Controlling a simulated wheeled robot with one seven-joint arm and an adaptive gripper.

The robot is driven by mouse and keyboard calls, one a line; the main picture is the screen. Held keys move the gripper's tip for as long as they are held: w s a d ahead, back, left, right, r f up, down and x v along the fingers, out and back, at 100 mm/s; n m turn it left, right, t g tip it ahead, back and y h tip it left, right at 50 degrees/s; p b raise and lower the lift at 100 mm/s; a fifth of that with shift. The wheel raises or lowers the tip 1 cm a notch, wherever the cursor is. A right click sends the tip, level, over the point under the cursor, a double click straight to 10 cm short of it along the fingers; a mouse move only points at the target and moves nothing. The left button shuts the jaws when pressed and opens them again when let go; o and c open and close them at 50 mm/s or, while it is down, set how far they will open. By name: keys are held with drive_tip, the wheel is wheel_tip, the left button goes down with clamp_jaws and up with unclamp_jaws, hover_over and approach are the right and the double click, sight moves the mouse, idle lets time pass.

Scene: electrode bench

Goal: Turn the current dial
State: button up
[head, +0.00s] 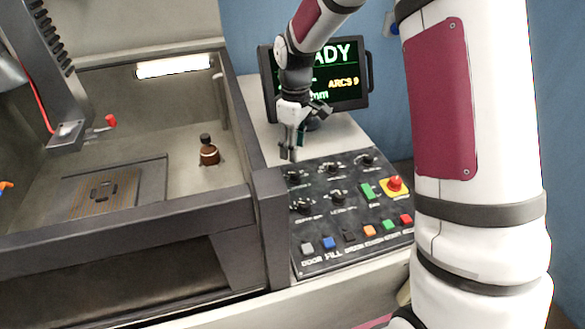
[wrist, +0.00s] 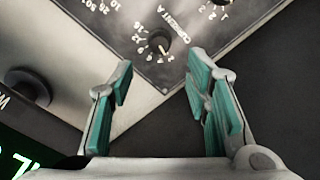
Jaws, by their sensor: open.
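The current dial (wrist: 160,43) is a small black knob with a pale pointer mark, ringed by white numbers. In the wrist view its label shows beside it, turned over, and the knob lies just beyond the gap between my fingertips. In the head view it appears to be the far-left knob (head: 294,178) of the black control panel (head: 318,258). My gripper (head: 289,153) is above and behind that knob, pointing down. In the wrist view my gripper (wrist: 158,63) is open and empty, its teal-padded fingers apart and not visibly touching the dial.
Several other knobs, coloured buttons and a red emergency stop (head: 395,184) sit on the panel. A monitor (head: 348,88) stands behind my gripper. To the left is a walled basin with a brown bottle (head: 209,152). A dark knob (wrist: 28,86) shows left in the wrist view.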

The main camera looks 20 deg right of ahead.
sight(295, 172)
wheel_tip(295, 172, down, 9)
drive_tip(key=shift+d+r+p, duration=0.1)
drive_tip(key=shift+r+p, duration=0.05)
drive_tip(key=shift+p, duration=0.35)
drive_tip(key=shift+c, duration=0.5)
clamp_jaws()
